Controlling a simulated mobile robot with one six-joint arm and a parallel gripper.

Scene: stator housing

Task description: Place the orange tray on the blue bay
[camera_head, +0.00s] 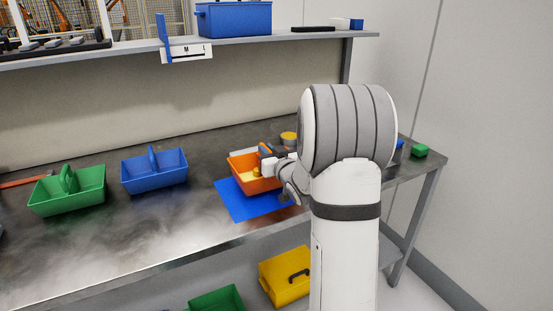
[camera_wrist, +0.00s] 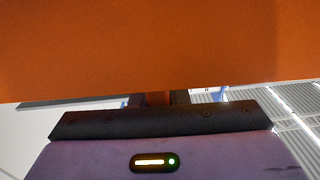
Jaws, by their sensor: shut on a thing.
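The orange tray (camera_head: 243,170) is in the head view, over the back part of the blue bay (camera_head: 240,205), a flat blue patch on the table. I cannot tell whether the tray touches the bay or hangs just above it. A small yellow thing shows inside the tray. My gripper (camera_head: 266,152) is shut on the tray at its upper right side, and my arm hides the right part of the tray and bay. In the wrist view the orange tray wall (camera_wrist: 150,45) fills the upper half, close to the gripper.
A blue tray (camera_head: 153,172) and a green tray (camera_head: 67,192) stand on the metal table to the left. A yellow round thing (camera_head: 289,137) is behind my gripper, and a green block (camera_head: 420,150) is at the right end. A shelf (camera_head: 270,38) runs above the back.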

